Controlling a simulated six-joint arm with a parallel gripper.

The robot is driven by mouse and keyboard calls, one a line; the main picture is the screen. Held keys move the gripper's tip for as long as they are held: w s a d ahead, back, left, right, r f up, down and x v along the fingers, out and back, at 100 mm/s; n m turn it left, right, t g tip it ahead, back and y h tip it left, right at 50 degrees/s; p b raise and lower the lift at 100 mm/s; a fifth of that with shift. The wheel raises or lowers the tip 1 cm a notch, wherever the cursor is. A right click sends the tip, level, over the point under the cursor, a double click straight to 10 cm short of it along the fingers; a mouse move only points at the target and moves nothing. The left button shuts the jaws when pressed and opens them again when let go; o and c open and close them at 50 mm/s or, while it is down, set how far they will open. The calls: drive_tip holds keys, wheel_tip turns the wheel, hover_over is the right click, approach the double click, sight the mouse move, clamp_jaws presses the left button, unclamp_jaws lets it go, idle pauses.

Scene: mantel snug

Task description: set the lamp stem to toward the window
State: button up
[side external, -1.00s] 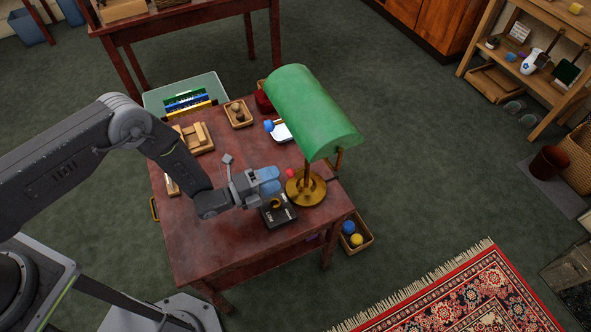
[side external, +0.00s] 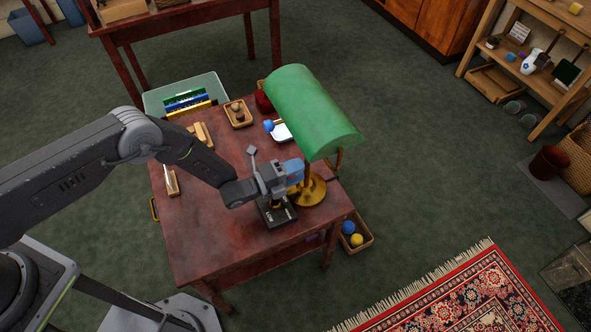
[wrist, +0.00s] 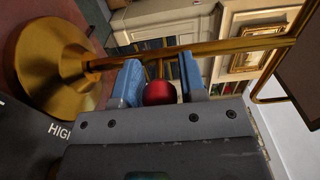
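The desk lamp has a green shade (side external: 307,105), a brass stem and a round brass base (side external: 312,190). In the wrist view the brass stem (wrist: 215,48) crosses just beyond my fingertips, rising from the base (wrist: 50,68). A red ball-shaped knob (wrist: 160,92) sits between my blue finger pads. My gripper (side external: 294,172) is beside the stem, low over the table; it also shows in the wrist view (wrist: 158,78). The pads are apart with the knob between them. I cannot tell whether both press on it. The side view hides the knob.
A dark box with lettering (side external: 277,214) lies under my gripper; part of "HIGH" shows on it in the wrist view. A white dish (side external: 283,133) with a blue ball (side external: 268,126) is behind. Wooden blocks (side external: 202,135) are at the left. The table's front (side external: 215,245) is clear.

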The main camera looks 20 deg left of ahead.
clamp_jaws()
drive_tip(key=shift+s+n+t+y, duration=0.1)
drive_tip(key=shift+n+t+y, duration=0.2)
drive_tip(key=shift+y, duration=0.1)
drive_tip(key=n+t+y, duration=0.1)
drive_tip(key=d+n+t+y, duration=0.1)
drive_tip(key=y, duration=0.1)
drive_tip(key=n+t+y, duration=0.1)
drive_tip(key=n+y, duration=0.1)
drive_tip(key=shift+s+d, duration=0.2)
drive_tip(key=shift+s, duration=0.2)
drive_tip(key=shift+d+n+t+y, duration=0.25)
drive_tip(key=shift+n+t+y, duration=0.15)
drive_tip(key=shift+n+y, duration=0.95)
drive_tip(key=shift+d+n+t+y, duration=0.35)
drive_tip(key=shift+n+y, duration=0.4)
drive_tip(key=shift+y, duration=1.2)
drive_tip(key=shift+a, duration=0.1)
drive_tip(key=shift+o, duration=1.7)
unclamp_jaws()
